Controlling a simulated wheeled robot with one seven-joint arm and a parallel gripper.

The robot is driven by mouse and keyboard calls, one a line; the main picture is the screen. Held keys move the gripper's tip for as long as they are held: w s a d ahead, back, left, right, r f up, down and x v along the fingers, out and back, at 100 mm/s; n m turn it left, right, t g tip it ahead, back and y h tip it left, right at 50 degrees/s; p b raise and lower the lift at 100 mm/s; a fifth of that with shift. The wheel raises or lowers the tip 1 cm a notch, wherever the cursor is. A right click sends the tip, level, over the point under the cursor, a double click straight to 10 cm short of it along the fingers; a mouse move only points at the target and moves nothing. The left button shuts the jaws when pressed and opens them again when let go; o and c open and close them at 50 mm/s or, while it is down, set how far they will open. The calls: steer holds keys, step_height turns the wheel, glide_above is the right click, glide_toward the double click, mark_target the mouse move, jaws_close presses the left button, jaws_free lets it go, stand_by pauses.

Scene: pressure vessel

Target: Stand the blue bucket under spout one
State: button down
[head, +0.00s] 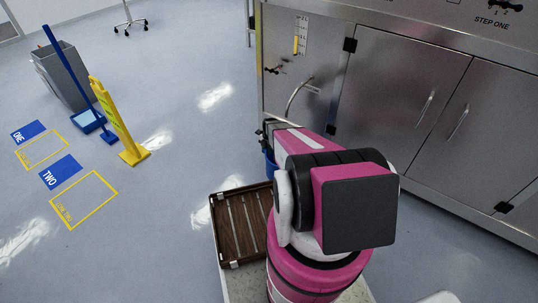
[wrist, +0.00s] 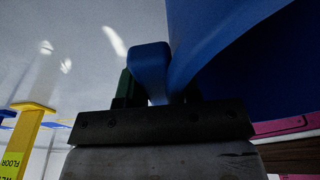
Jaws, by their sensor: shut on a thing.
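The blue bucket (head: 270,164) shows only as a sliver in the head view, mostly hidden behind my arm. In the wrist view its large curved blue wall (wrist: 245,45) fills the upper right. My gripper (wrist: 155,92) is shut on a blue lug or handle part at the bucket's side. In the head view the gripper (head: 268,131) is a small dark shape, mostly covered by my wrist. A curved metal spout (head: 297,92) comes out of the steel vessel's front, above the bucket in the picture. Whether the bucket touches the floor is hidden. No number on the spout is legible.
A steel cabinet (head: 400,95) runs along the right. A yellow floor sign (head: 115,120), a grey bin (head: 65,75) and a blue-handled tool (head: 70,70) stand left. Floor marks ONE (head: 28,132) and TWO (head: 60,172) lie left. A slatted wooden tray (head: 240,225) is beside my arm.

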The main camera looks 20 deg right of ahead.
steer(key=shift+w+d+f, duration=0.7)
steer(key=shift+w+d, duration=0.05)
steer(key=shift+w, duration=0.05)
steer(key=shift+f, duration=2.05)
steer(key=c, duration=0.8)
jaws_free()
steer(key=r, duration=0.4)
steer(key=d+r, duration=0.1)
steer(key=r, duration=0.3)
steer(key=w+r, duration=0.1)
steer(key=r, duration=0.3)
steer(key=shift+d, duration=0.2)
